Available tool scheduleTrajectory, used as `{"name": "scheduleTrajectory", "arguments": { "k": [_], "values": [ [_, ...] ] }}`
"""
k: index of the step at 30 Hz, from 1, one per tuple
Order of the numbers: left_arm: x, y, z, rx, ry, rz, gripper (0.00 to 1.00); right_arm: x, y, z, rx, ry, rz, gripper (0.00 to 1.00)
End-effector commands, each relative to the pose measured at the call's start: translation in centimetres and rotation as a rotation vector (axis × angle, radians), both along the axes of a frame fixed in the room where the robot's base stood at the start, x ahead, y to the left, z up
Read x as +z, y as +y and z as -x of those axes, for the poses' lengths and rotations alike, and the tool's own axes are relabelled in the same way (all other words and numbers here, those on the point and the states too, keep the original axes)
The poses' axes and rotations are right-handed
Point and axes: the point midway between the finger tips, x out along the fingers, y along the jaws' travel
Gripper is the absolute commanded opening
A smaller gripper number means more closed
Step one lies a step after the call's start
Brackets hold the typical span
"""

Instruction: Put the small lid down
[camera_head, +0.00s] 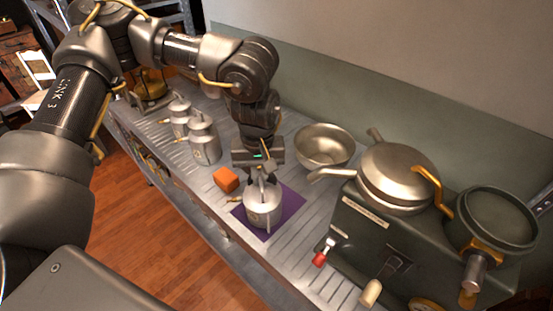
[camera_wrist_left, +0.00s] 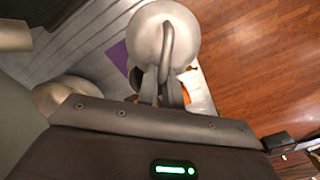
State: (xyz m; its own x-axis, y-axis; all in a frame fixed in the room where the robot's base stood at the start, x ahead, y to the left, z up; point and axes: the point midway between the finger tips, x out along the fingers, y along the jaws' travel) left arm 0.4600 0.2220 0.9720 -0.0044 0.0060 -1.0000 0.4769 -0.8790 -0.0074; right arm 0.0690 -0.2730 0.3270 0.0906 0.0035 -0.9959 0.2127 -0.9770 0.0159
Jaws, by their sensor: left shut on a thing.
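My left gripper (camera_head: 262,178) points down over the small metal can (camera_head: 264,209) on the purple mat (camera_head: 290,207). In the left wrist view, the gripper (camera_wrist_left: 168,78) is shut on the looped handle of a round, pale metal piece (camera_wrist_left: 150,25), which looks like the small lid. The lid hides most of what lies under it. From the head view I cannot tell whether the lid touches the can or hangs just above it. My right gripper is not in view.
An orange block (camera_head: 226,180) lies left of the mat. Spouted metal cans (camera_head: 204,140) stand farther left. A metal bowl (camera_head: 324,144) is behind. A dark machine (camera_head: 375,235) with a covered pan (camera_head: 397,172) and levers stands close on the right. The counter's front edge is near the mat.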

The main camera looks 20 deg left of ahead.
Motion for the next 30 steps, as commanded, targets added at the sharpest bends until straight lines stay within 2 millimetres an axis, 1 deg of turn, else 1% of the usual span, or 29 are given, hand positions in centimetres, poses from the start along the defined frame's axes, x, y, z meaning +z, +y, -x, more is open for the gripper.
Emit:
{"name": "scheduleTrajectory", "arguments": {
  "k": [1,4,6,9,13,15,18,22,30],
  "values": [
    [1.5,-0.4,-0.3,-0.011,-0.007,0.003,0.00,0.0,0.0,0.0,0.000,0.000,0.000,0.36],
    [4.7,-0.7,0.9,0.039,-0.007,0.004,0.00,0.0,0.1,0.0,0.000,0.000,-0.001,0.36],
    [6.4,-0.6,2.1,0.118,-0.006,0.003,0.00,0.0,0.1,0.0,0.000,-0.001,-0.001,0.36],
    [7.8,-0.3,3.8,0.244,-0.003,0.002,0.00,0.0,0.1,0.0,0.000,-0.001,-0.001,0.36],
    [8.1,0.3,5.5,0.393,0.000,0.001,0.00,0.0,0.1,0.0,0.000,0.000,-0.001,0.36],
    [8.1,0.5,6.0,0.454,-0.001,0.000,0.00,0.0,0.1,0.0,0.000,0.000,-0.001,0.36],
    [8.1,0.6,6.3,0.515,-0.001,0.000,0.00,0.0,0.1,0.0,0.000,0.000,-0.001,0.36],
    [8.1,0.6,6.3,0.544,0.000,0.000,0.00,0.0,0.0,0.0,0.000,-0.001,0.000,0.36],
    [8.1,0.7,6.1,0.545,0.001,0.001,0.00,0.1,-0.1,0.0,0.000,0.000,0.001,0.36]
  ]
}}
